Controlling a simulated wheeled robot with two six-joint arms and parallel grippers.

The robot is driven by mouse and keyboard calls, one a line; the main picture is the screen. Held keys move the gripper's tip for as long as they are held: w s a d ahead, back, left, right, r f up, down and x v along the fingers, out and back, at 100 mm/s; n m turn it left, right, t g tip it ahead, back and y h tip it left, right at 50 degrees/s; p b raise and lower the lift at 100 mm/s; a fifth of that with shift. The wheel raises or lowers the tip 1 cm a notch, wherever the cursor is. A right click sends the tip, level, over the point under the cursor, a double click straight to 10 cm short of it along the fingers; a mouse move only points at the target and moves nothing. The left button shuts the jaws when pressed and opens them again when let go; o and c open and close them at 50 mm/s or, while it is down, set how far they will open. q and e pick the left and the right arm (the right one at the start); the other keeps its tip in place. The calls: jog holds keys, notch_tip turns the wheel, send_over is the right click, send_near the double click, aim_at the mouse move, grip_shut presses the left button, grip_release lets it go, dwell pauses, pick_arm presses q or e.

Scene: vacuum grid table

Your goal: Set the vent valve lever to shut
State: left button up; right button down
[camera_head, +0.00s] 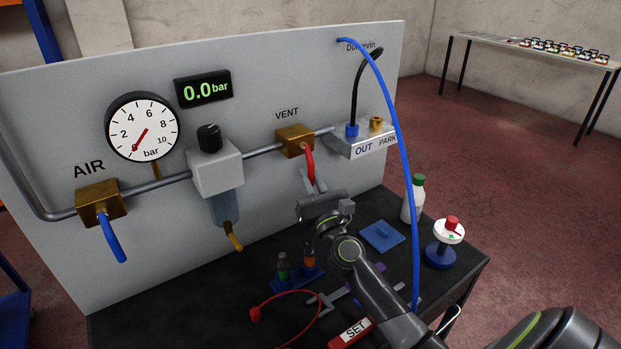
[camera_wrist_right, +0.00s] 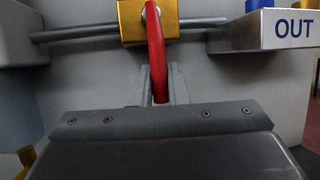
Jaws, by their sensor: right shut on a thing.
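The vent valve is a brass block (camera_head: 295,140) under the VENT label on the grey panel; it also shows at the top of the right wrist view (camera_wrist_right: 135,22). Its red lever (camera_head: 309,162) hangs down from the block, tilted slightly. My right gripper (camera_head: 314,184) is at the lever's lower end. In the right wrist view the red lever (camera_wrist_right: 157,55) runs down between the two fingers (camera_wrist_right: 158,88), which are shut on it. My left gripper is not in view.
The gauge (camera_head: 142,127) and the 0.0 bar display (camera_head: 203,90) are on the panel. A blue hose (camera_head: 397,130) arcs down right of my right arm.

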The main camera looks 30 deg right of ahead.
jog(key=c, duration=1.4)
grip_release()
jog(key=shift+f, duration=0.1)
jog(key=b+v, duration=0.6)
jog(key=v, duration=1.1)
jog(key=shift+s, duration=0.2)
jog(key=shift+f, duration=0.15)
